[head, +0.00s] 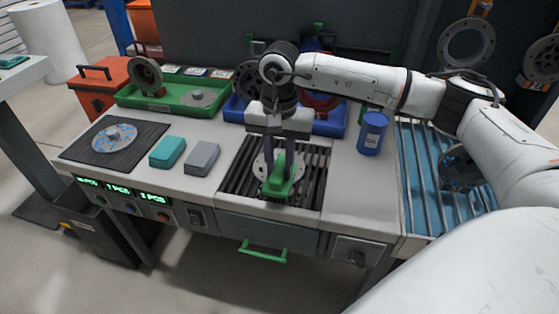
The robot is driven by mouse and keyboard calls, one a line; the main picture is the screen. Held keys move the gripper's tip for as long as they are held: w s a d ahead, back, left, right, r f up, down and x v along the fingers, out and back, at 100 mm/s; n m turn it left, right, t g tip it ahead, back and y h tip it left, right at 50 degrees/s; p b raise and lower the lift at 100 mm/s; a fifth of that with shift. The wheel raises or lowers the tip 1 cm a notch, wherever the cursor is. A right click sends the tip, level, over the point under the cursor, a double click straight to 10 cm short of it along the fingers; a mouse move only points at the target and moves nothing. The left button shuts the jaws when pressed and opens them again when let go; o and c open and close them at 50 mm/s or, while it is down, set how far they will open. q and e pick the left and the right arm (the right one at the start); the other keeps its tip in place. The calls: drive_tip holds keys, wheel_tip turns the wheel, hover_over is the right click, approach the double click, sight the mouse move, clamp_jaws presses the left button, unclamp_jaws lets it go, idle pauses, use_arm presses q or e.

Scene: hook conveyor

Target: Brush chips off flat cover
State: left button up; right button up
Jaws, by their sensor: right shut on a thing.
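My right gripper (277,158) points down over the slatted grate (237,178) in the middle of the bench. It is shut on a green brush (280,186). The brush is low over a grey flat cover (260,164) that lies on the grate. The gripper and brush hide much of this cover, and I cannot tell whether chips lie on it or whether the bristles touch it. My left gripper is not in view.
A disc with blue and orange marks (114,138) lies on a black mat (73,151) at left. A teal block (167,152) and grey block (202,158) lie beside it. Green (128,97) and blue (232,108) trays stand behind. A blue can (372,133) stands right.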

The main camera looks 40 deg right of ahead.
drive_tip(key=shift+f+b, duration=0.3)
drive_tip(key=shift+f, duration=0.05)
idle(0.7)
drive_tip(key=shift+w+a+r, duration=0.1)
drive_tip(key=shift+w+a, duration=0.7)
drive_tip(key=shift+w, duration=0.1)
drive_tip(key=shift+w+a+b, duration=0.4)
drive_tip(key=shift+w+a, duration=0.25)
drive_tip(key=shift+w, duration=0.1)
drive_tip(key=shift+s+d, duration=1.45)
drive_tip(key=shift+s, duration=0.25)
drive_tip(key=shift+w+a, duration=1.45)
drive_tip(key=shift+w, duration=0.25)
drive_tip(key=shift+r+p, duration=1.7)
drive_tip(key=shift+r, duration=1.25)
